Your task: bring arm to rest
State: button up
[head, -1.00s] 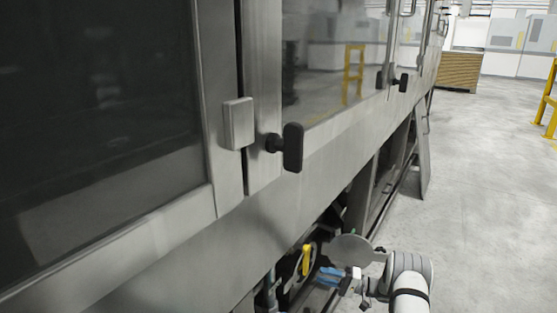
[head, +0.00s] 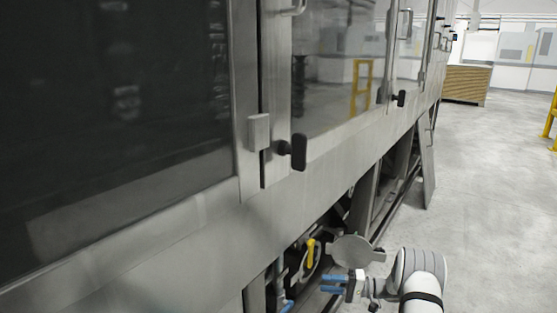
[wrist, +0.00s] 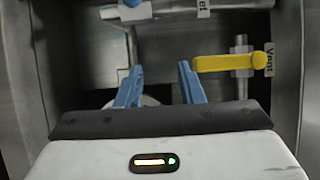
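My gripper (head: 333,284) has two blue fingers and shows low in the head view, beside the open bay under the washer. In the wrist view the fingers (wrist: 160,84) stand apart with nothing between them. A yellow valve handle (head: 310,253) is in the bay, left of and above my gripper in the head view. In the wrist view the handle (wrist: 225,63) lies level, just beyond and right of the right finger. A tag reading "Vent" (wrist: 269,59) is by its right end. I see no contact between finger and handle.
The washer's steel body (head: 200,235) with glass doors fills the left side. A black door knob (head: 298,151) sticks out. A round grey cover (head: 352,250) is near my gripper, and a panel (head: 427,160) leans on the frame. Open floor (head: 490,200) lies right.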

jog(key=s+a+r+g+h+p, duration=0.1)
jog(key=s+a+r+h+p, duration=0.3)
jog(key=r, duration=0.7)
jog(key=s+r+n+g+h+p, duration=0.15)
jog(key=s+r+p, duration=0.35)
jog(key=r, duration=0.5)
jog(key=s+a+r+g+h+p, duration=0.25)
jog(key=s+r+p, duration=0.25)
jog(key=r, duration=0.6)
jog(key=s+d+r+t+h+p, duration=0.2)
jog(key=s+r+h+p, duration=0.3)
jog(key=s+r, duration=0.6)
jog(key=s+d+r+t+h+p, duration=0.2)
jog(key=s+r+h+p, duration=0.3)
jog(key=s+r+p, duration=0.5)
jog(key=shift+s+d+r+t+p, duration=0.35)
jog(key=shift+s+r+t, duration=0.35)
jog(key=shift+s, duration=0.4)
jog(key=shift+d, duration=0.15)
